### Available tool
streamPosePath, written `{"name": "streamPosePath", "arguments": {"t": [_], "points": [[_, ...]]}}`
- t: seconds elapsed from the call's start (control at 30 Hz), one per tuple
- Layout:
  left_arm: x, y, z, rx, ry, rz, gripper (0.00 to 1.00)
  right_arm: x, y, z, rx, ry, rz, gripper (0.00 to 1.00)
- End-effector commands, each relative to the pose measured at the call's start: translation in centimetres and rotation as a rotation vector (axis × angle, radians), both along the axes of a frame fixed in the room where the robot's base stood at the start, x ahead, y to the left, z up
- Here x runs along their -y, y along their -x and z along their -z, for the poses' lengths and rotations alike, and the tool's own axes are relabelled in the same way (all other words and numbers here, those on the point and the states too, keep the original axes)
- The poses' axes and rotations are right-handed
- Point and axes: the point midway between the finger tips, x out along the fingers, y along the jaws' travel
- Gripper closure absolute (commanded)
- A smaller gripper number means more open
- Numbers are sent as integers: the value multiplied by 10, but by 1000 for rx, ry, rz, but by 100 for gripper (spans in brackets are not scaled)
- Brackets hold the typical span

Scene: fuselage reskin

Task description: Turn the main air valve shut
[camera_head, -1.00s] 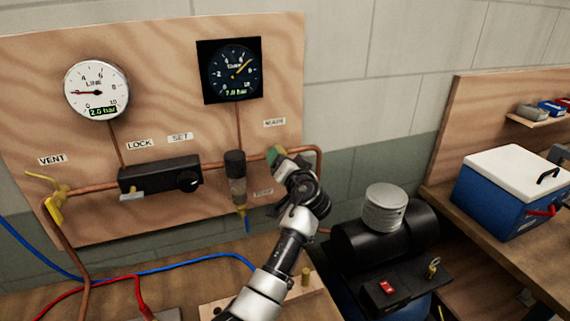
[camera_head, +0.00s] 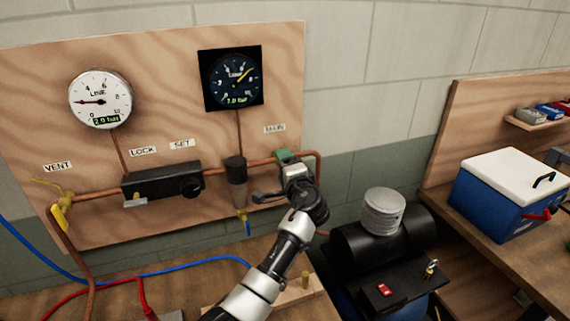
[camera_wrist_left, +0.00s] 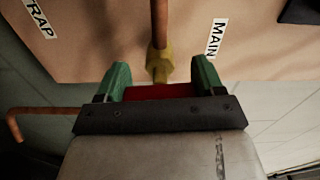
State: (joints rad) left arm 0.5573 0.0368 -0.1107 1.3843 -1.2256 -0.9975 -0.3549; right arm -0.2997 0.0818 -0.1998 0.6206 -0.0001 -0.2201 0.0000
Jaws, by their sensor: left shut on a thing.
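The main air valve has a brass body (camera_wrist_left: 160,66) on the copper pipe, and its red handle (camera_wrist_left: 160,91) shows in the wrist view. My left gripper (camera_head: 284,156) is at the valve below the MAIN label (camera_head: 275,128). In the wrist view its two green fingers (camera_wrist_left: 158,88) sit on either side of the red handle and are shut on it. In the head view the gripper and wrist hide most of the valve. My right gripper is not in view.
The regulator block (camera_head: 162,181) and a filter bowl (camera_head: 237,183) are on the panel left of the gripper. The line gauge (camera_head: 100,99) reads about 2.0 bar. The tank gauge (camera_head: 232,78) is above. A black compressor (camera_head: 385,240) stands at the lower right.

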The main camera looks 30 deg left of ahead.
Motion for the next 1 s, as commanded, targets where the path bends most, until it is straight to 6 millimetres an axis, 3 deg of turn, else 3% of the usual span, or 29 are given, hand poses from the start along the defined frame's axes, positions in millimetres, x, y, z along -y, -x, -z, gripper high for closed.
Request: {"name": "streamPosePath", "arguments": {"t": [0.77, 0.8, 0.93, 1.0], "points": [[-1, 0, -2, -71, -70, -2, 56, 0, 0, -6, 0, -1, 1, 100], [-1, 0, -2, -71, -70, -2, 27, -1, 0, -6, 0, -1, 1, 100], [-1, 0, -2, -72, -68, -1, 7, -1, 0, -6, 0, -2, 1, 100], [-1, 0, -1, -72, -68, -1, 6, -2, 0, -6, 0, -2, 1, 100]]}}
